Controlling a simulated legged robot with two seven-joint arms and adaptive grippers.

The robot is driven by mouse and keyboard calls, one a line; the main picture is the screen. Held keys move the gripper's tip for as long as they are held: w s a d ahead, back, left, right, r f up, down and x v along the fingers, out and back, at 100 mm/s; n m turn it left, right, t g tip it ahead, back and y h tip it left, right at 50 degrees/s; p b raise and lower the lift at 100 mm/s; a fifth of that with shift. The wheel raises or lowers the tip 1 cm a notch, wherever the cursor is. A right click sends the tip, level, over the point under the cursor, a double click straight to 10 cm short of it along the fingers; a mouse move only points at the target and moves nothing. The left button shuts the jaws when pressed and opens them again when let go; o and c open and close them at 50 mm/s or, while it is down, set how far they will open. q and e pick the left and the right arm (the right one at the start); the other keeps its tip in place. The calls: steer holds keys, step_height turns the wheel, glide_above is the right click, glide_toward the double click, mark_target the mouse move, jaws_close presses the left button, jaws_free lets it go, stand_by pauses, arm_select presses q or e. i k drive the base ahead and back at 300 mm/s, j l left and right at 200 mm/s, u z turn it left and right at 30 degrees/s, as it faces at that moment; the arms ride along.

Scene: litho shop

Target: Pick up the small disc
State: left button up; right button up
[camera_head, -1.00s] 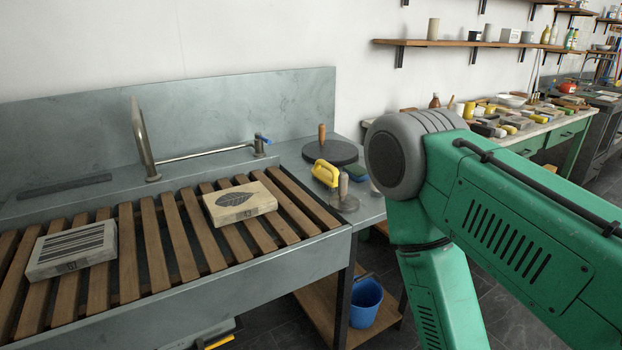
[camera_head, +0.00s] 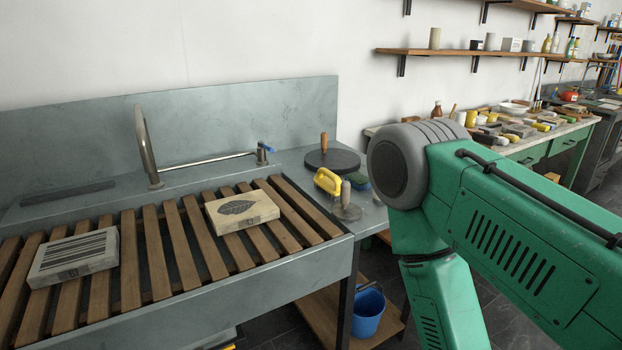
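A small disc (camera_head: 347,212) with an upright handle lies flat on the grey counter at the right end of the sink. A larger dark disc (camera_head: 345,161) with a brown wooden handle lies behind it, near the back wall. A yellow-handled tool (camera_head: 327,181) is close behind the small disc, to its left. My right arm comes in from the right and bends down beside the counter. Its gripper is below the frame. My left gripper is not in view.
Wooden slats (camera_head: 155,257) across the sink carry a leaf-printed stone (camera_head: 240,209) and a striped stone (camera_head: 76,255). A tap (camera_head: 148,150) rises behind. A blue bucket (camera_head: 367,314) stands on the lower shelf. A cluttered bench (camera_head: 552,142) is farther right.

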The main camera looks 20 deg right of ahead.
mark_target(345, 211)
steer(key=i+l, duration=0.1)
steer(key=l, duration=0.3)
steer(key=i+l+u, duration=0.1)
steer(key=l, duration=0.25)
steer(key=i+l, duration=0.15)
steer(key=l, duration=0.25)
steer(key=i+l, duration=0.1)
steer(key=l, duration=0.3)
steer(key=i+l+u, duration=0.1)
steer(key=l, duration=0.3)
